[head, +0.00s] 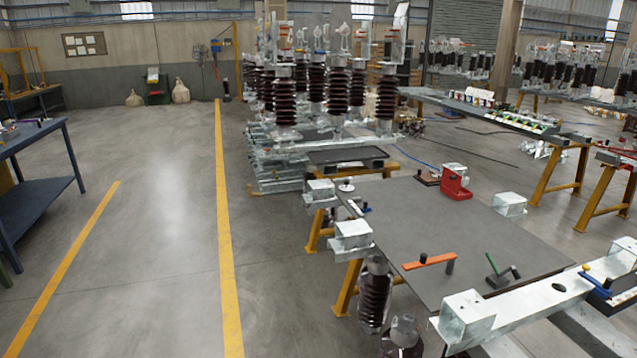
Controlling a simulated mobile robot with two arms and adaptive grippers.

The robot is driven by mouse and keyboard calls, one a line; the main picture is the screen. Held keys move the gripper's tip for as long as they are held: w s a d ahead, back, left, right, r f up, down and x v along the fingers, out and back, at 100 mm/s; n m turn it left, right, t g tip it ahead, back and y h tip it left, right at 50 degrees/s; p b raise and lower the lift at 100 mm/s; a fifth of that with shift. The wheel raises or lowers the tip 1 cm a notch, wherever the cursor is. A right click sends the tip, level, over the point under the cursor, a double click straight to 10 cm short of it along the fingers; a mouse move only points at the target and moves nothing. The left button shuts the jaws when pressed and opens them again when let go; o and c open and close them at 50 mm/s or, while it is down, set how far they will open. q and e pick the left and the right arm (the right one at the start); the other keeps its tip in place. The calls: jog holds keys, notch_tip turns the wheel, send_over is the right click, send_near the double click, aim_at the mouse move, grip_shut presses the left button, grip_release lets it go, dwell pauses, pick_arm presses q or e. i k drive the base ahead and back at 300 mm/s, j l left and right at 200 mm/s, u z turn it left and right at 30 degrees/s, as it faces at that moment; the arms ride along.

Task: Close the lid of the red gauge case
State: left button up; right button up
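The red gauge case (456,188) stands at the far part of the dark grey table top. It is small in the head view. A red panel stands up at its back, which looks like its lid raised, so the case appears open. What lies inside it is too small to tell. Neither of my grippers shows in the head view, and nothing is touching the case.
A brown block (427,178) sits just left of the case. An orange bar (428,262) and a green-handled tool (492,266) lie nearer on the table top (440,225). Metal blocks flank it. Open floor (150,250) lies left.

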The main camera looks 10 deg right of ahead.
aim_at(448, 181)
jog(key=i+l+z, duration=0.1)
jog(key=i+z, duration=0.3)
jog(key=i+j+z, duration=0.1)
jog(key=i+z, duration=0.25)
jog(key=i, duration=0.15)
jog(key=i+j+z, duration=0.2)
jog(key=i+z, duration=0.2)
jog(key=i+j, duration=0.1)
jog(key=j, duration=0.7)
jog(key=i+j, duration=0.15)
jog(key=j, duration=0.3)
jog(key=i+j+u, duration=0.1)
jog(key=j, duration=0.3)
jog(key=i+j, duration=0.1)
jog(key=j, duration=0.7)
jog(key=i+u, duration=0.05)
